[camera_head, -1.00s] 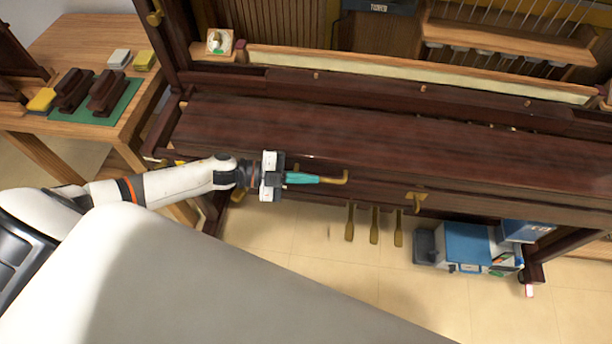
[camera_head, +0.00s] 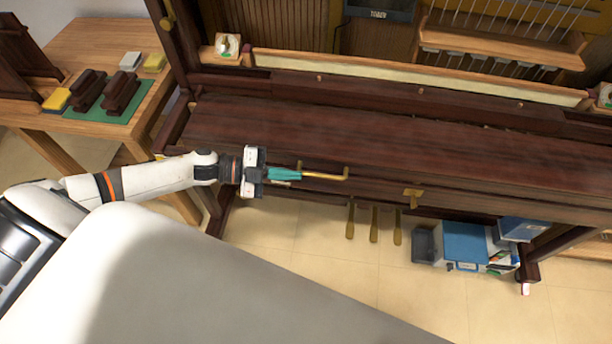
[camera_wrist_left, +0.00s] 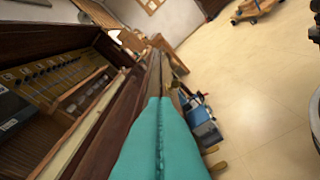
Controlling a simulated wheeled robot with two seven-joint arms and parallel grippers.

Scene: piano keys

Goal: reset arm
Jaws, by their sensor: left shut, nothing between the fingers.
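My left gripper (camera_head: 298,174) is in front of the dark wood piano's front edge, its teal fingers pressed together with nothing between them. In the left wrist view the teal fingers (camera_wrist_left: 159,102) lie side by side, pointing along the piano. A brass handle (camera_head: 330,176) on the piano front is just right of the fingertips; I cannot tell whether they touch. A second brass handle (camera_head: 413,195) is farther right. The piano's closed brown lid (camera_head: 340,140) spans the middle of the head view. My right gripper is not in view.
A wooden side table (camera_head: 95,45) at the left holds dark blocks on a green mat (camera_head: 140,92). Brass pedals (camera_head: 374,225) hang below the piano. A blue box (camera_head: 465,243) with tools stands on the floor at the right. Open floor lies around the pedals.

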